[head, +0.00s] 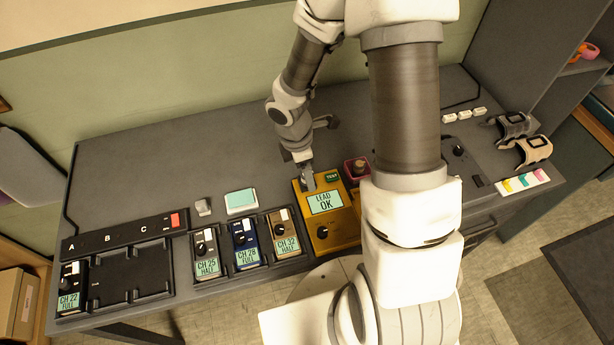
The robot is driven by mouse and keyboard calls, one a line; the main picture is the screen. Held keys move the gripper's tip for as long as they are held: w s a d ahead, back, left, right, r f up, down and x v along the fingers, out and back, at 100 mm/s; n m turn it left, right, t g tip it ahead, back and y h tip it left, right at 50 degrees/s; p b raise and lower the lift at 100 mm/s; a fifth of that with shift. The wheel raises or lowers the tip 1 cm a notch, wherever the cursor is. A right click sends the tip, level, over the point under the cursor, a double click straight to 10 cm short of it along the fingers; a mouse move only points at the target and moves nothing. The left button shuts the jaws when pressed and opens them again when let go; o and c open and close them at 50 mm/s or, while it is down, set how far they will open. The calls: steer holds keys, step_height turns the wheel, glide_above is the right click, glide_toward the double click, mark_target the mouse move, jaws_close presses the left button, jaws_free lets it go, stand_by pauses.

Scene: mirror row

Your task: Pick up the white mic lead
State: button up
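I cannot make out a white mic lead in the head view; my arm hides part of the desk. My gripper (307,183) is over the upper left of a yellow tester box (322,235), beside its screen, which reads "LEAD OK". The fingertips are small and dark here, and I cannot tell whether they are open or hold anything. The tester has a green TEST button (332,177) and a black knob at its lower left.
A black tray (130,290) with mostly empty bays holds a pack at its left. Several packs with screens stand left of the tester, including a blue one (244,242). Two cuff-like items (534,151) and a colour-marked white strip (523,181) lie right. The desk's back left is clear.

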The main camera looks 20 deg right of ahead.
jaws_close()
steer(key=shift+r, duration=0.15)
